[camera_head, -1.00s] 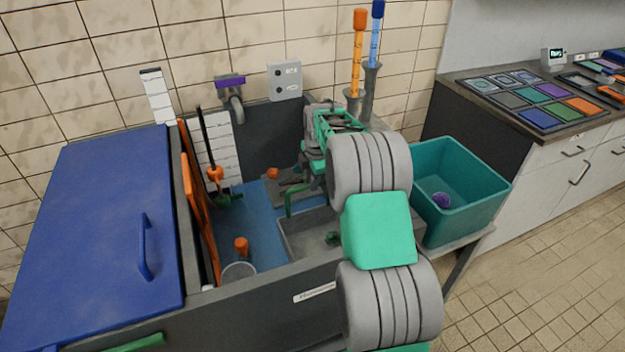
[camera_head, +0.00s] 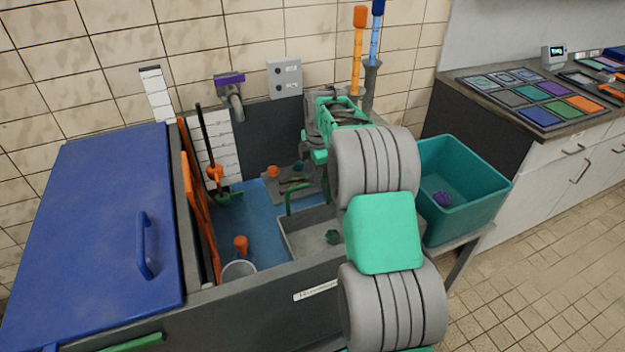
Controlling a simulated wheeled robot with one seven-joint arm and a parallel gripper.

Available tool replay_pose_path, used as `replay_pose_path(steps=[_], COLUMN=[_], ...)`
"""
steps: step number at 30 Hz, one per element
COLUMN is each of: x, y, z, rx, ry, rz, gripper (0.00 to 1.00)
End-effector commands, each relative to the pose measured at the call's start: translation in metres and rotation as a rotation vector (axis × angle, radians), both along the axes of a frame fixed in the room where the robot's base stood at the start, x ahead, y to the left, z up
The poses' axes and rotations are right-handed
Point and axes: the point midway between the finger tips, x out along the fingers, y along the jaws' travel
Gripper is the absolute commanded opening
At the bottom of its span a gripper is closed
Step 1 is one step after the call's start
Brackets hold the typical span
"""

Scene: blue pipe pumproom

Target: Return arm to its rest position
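My arm rises from the bottom right of the middle, with grey ribbed joints and green links. Its far end, with my gripper (camera_head: 318,152), is over the right part of the open dark tank (camera_head: 275,135). The wrist is grey and green. The fingers are mostly hidden behind my own arm, so I cannot tell whether they are open or shut. No held object shows.
A blue lid (camera_head: 95,230) covers the tank's left side. Inside stand an orange panel (camera_head: 200,215), a grey tray (camera_head: 290,240) and a grey cup (camera_head: 238,270). A teal bin (camera_head: 465,205) holding a purple item (camera_head: 442,199) is at right. A counter (camera_head: 590,130) lies beyond.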

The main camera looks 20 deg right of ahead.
Motion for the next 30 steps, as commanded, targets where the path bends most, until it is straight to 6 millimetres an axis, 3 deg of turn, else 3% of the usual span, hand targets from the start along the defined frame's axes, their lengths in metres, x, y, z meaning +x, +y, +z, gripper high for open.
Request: replay_pose_path(steps=[3, 6, 18, 21, 23, 26, 30], x=[-0.004, -0.007, -0.008, -0.015, -0.027, -0.067, -0.148], y=[0.0, 0.0, 0.0, 0.007, 0.019, 0.052, 0.099], z=[0.024, 0.035, 0.039, 0.05, 0.067, 0.103, 0.138], rx=[-0.001, 0.0, 0.0, 0.008, 0.023, 0.071, 0.166], ry=[-0.002, 0.001, 0.001, -0.003, -0.01, -0.026, -0.047], rz=[-0.001, -0.001, -0.001, -0.041, -0.119, -0.343, -0.748], gripper=[0.36, 0.36, 0.36, 0.36, 0.36, 0.36, 0.36])
